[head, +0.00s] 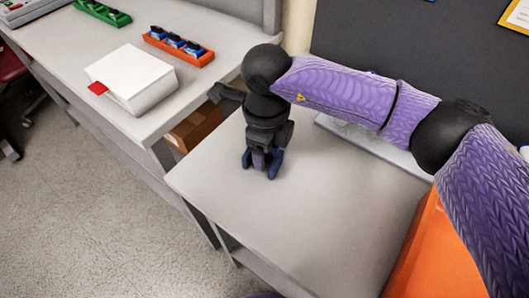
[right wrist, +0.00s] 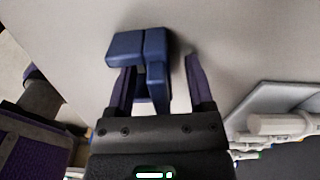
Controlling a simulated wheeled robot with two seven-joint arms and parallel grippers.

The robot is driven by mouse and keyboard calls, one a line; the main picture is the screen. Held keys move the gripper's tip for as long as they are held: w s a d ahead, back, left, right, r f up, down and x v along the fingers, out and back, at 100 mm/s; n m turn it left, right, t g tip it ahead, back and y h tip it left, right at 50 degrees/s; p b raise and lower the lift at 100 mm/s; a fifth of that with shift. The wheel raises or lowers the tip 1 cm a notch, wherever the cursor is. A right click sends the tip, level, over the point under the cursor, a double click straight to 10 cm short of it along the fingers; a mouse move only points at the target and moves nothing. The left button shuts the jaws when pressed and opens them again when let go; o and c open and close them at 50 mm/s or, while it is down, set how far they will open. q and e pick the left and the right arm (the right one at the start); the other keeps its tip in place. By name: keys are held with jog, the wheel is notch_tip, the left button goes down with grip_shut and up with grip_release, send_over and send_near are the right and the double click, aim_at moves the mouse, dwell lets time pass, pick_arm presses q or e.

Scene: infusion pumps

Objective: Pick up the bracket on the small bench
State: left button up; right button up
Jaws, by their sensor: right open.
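The blue bracket (right wrist: 138,46) is on the small bench (head: 330,220), seen in the right wrist view with a broad top and a narrower part running down between my fingers. My right gripper (right wrist: 160,85) is open around that narrower part. The left-hand finger in that view is close to it, and a gap shows beside the right-hand finger. Contact cannot be told. In the head view my right gripper (head: 262,168) points down close to the bench top near its back left; it largely hides the bracket there.
A cardboard box (head: 195,128) sits between the benches. The small bench's front is clear.

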jog(key=shift+r, duration=0.1)
grip_shut()
